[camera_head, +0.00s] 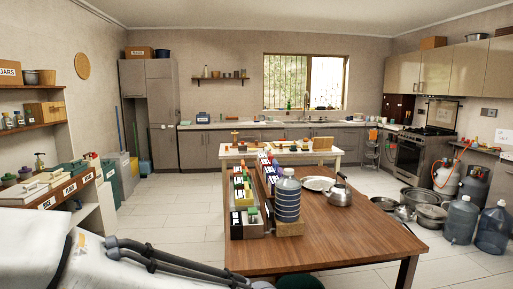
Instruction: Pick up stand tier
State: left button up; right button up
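A stepped stand (245,229) with labelled compartments, which may be the stand tier, sits on the wooden table. It carries rows of small dark, green, yellow and red items. I cannot tell whether its tiers are separate pieces. A second small rack (371,147) stands on the floor by the stove, too small to make out clearly. Neither of my grippers can be made out. Pale and dark parts at the lower left may be mine.
The wooden table (350,235) has a clear right half. Pots (431,215), gas cylinders (472,186) and large bottles (461,221) crowd the right floor. Left floor has open room.

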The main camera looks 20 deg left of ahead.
aim_at(256, 144)
jog(key=u, duration=1.5)
jog(key=i, duration=5.45)
jog(key=z, duration=0.4)
jog(key=i, duration=4.1)
